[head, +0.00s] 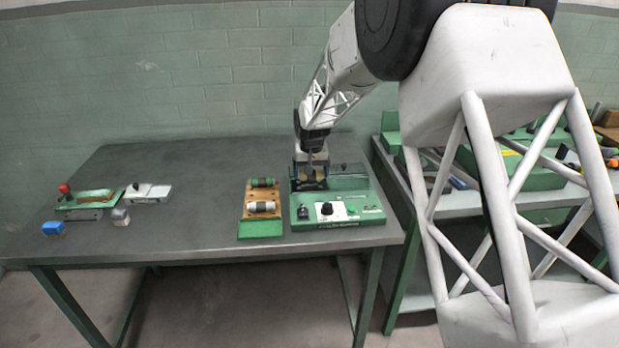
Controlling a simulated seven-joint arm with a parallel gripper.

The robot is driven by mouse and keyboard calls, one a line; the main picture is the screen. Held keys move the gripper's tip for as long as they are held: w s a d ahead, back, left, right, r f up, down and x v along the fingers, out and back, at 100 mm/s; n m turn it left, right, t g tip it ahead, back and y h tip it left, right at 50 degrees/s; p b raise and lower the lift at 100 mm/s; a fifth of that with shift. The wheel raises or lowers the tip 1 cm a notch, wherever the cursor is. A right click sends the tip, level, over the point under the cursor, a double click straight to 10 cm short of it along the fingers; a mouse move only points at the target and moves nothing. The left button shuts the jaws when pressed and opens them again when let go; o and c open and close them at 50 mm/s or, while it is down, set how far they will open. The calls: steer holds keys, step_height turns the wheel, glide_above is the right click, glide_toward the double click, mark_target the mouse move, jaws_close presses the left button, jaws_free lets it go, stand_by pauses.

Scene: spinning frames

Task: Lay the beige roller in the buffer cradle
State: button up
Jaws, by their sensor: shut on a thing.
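My gripper (311,180) is at the back left of the green machine (360,216), low over it and pointing down. It is shut on a small beige piece (319,172), which I take to be the beige roller; the fingers hide most of it. I cannot tell whether it touches the machine. Just left of the machine stands a wooden rack (262,193) with a green front, probably the buffer cradle. A green-ended roller (263,182) lies at its back and a white-ended dark roller (261,206) nearer its front.
The machine's front carries a black knob (326,209). At the table's left are a green device with a red knob (65,189), a pale device (148,191), a blue block (53,228) and a grey block (120,217). The table's middle is clear. A cluttered bench (480,190) stands right.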

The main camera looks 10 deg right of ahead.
mark_target(309, 185)
steer(key=shift+w+a+f, duration=0.1)
steer(key=shift+w+a, duration=0.05)
steer(key=shift+w, duration=1.1)
steer(key=shift+f, duration=1.75)
steer(key=shift+f, duration=0.15)
steer(key=o, duration=0.7)
steer(key=r, duration=0.3)
steer(key=s+r, duration=0.1)
steer(key=r, duration=0.7)
steer(key=shift+s+r, duration=0.25)
steer(key=shift+r, duration=0.35)
